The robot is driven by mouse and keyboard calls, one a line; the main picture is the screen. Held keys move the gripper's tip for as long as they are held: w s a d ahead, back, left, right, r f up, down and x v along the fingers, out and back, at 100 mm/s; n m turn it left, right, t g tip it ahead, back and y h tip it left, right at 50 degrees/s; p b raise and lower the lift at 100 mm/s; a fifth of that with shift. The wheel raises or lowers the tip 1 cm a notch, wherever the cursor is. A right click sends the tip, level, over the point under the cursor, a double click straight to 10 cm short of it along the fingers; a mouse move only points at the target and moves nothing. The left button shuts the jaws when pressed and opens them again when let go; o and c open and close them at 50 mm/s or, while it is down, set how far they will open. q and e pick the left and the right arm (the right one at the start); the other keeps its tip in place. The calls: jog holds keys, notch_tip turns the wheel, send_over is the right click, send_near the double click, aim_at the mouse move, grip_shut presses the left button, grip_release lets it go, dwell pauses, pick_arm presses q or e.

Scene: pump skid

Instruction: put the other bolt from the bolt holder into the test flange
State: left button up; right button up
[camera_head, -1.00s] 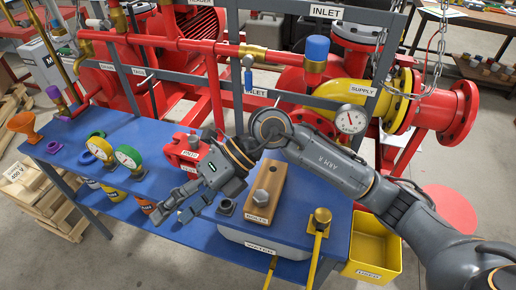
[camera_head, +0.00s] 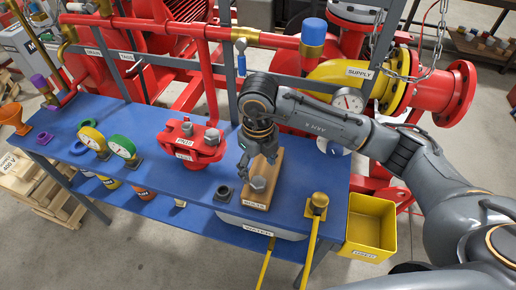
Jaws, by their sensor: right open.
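The wooden bolt holder (camera_head: 262,200), labelled BOLTS, stands on the blue table. One grey hex-headed bolt (camera_head: 258,184) shows near its front end. My right gripper (camera_head: 258,167) is open, points down and is over the back part of the holder. Its fingers are just behind and above the bolt and look apart from it. The red test flange (camera_head: 188,153) is on the table left of the holder. Grey bolt heads (camera_head: 212,136) show on top of it. My right arm hides the back of the holder. My left gripper is not in view.
A small dark socket (camera_head: 223,193) stands left of the holder. Gauges (camera_head: 122,146) stand at left. Red piping runs behind.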

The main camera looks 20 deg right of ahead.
aim_at(258, 181)
notch_tip(258, 181, down, 5)
jog(key=shift+f+p, duration=0.15)
jog(key=shift+p, duration=0.35)
jog(key=shift+f, duration=0.55)
jog(key=c, duration=1.3)
jog(key=o, duration=0.4)
jog(key=c, duration=0.4)
jog(key=shift+r+p, duration=2.1)
jog(key=shift+r, duration=1.45)
